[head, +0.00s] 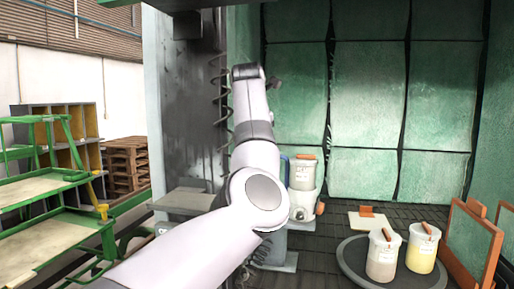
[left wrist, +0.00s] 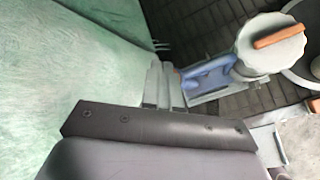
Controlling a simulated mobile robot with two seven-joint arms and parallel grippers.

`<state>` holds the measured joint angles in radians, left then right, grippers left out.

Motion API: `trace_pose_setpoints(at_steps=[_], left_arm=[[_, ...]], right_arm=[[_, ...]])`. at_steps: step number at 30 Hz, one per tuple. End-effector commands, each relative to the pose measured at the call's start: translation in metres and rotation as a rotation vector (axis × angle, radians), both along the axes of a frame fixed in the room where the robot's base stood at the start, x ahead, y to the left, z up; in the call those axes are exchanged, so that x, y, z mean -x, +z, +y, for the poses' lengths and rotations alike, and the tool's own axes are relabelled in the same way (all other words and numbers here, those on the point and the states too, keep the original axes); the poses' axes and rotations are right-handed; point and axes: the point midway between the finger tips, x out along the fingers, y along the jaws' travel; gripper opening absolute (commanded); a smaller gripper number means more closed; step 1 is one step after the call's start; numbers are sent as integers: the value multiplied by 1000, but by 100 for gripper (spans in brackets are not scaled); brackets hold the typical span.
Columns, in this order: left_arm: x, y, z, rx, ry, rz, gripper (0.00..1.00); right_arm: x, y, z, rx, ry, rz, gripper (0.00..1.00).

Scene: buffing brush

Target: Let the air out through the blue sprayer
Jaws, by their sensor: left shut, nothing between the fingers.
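My left arm reaches up through the middle of the head view, and its left gripper (head: 274,82) is small and partly hidden at the top. In the left wrist view the left gripper (left wrist: 164,88) is shut and empty, its grey fingers close together. A blue curved part (left wrist: 207,78), possibly the blue sprayer, lies just right of the fingers, beside a round grey lid. I cannot tell whether the fingers touch it. In the head view a blue edge (head: 285,167) shows beside the white container, mostly hidden behind my arm. My right gripper is not in view.
A black coiled hose (head: 222,85) hangs by the dark column. A white container (head: 304,175) stands right of my arm. Two tubs, one beige (head: 383,257) and one yellow (head: 421,250), stand on a round turntable (head: 352,262). Green shelving (head: 50,195) is at left.

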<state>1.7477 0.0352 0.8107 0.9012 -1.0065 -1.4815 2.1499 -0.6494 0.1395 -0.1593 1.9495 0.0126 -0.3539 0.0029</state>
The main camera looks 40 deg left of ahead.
Motion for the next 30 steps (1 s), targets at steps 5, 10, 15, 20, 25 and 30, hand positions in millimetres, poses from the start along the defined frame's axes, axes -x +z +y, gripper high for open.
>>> trace_pose_setpoints(at_steps=[5, 10, 15, 20, 25, 30], left_arm=[[0, 0, 0, -1, -1, 0, 0], [0, -2, 0, -1, -1, 0, 0], [0, -4, 0, -1, -1, 0, 0], [0, -6, 0, 0, -1, 1, 0], [0, -8, -1, 0, -1, 1, 0], [0, -11, -1, 0, -1, 1, 0]], right_arm=[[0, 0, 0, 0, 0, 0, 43], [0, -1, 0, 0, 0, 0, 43], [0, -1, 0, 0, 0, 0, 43], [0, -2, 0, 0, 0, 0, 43], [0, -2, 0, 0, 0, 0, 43], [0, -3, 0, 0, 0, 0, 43]])
